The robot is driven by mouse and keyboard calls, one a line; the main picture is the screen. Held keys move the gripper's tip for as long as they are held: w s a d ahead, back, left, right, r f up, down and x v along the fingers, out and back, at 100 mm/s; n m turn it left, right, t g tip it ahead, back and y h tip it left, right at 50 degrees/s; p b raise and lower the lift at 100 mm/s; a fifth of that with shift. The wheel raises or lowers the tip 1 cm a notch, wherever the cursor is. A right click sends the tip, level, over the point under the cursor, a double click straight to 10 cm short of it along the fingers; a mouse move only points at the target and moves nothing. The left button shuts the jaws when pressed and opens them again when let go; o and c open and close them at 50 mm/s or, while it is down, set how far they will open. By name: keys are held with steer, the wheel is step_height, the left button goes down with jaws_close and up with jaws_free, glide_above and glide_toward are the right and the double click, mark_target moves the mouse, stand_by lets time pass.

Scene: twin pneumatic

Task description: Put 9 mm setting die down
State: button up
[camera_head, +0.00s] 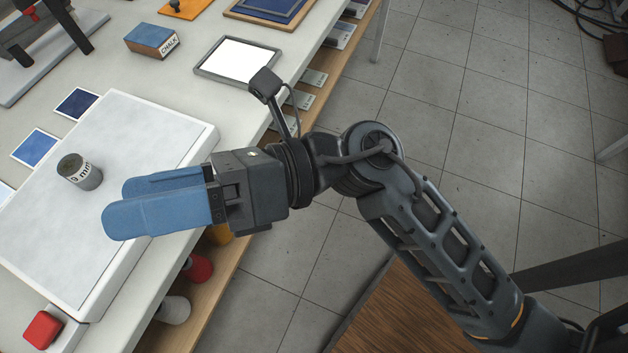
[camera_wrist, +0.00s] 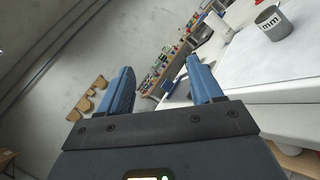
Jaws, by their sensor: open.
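The 9 mm setting die (camera_head: 80,171) is a short grey cylinder with a pale label reading "9 mm". It stands upright on the pale top of a white-edged slab (camera_head: 120,140) on the table. In the wrist view the die (camera_wrist: 272,23) shows at the upper right, outside my fingers. My gripper (camera_head: 130,205) has blue fingers and is open and empty. In the head view it reaches over the slab's right edge, to the right of and a little below the die in the picture. It is apart from the die.
A red button (camera_head: 43,329) is at the slab's lower corner. Blue swatches (camera_head: 76,103), a chalk box (camera_head: 152,40) and a framed white panel (camera_head: 238,60) lie farther back on the table (camera_head: 150,85). Spools (camera_head: 198,268) sit below the table edge. Open floor (camera_head: 480,150) is at right.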

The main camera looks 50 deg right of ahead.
steer(key=s+d+f+m+t+h, duration=0.1)
steer(key=s+d+m+t+h, duration=0.4)
steer(key=m, duration=0.7)
steer(key=s+d+m+t+h, duration=0.4)
steer(key=d+m+t+h, duration=0.15)
steer(key=m, duration=0.65)
steer(key=s+d+f+m+g+h, duration=0.6)
steer(key=s+f+m, duration=0.4)
steer(key=m, duration=0.5)
steer(key=shift+s+d+h, duration=0.65)
steer(key=shift+d, duration=0.2)
steer(key=shift+g, duration=0.25)
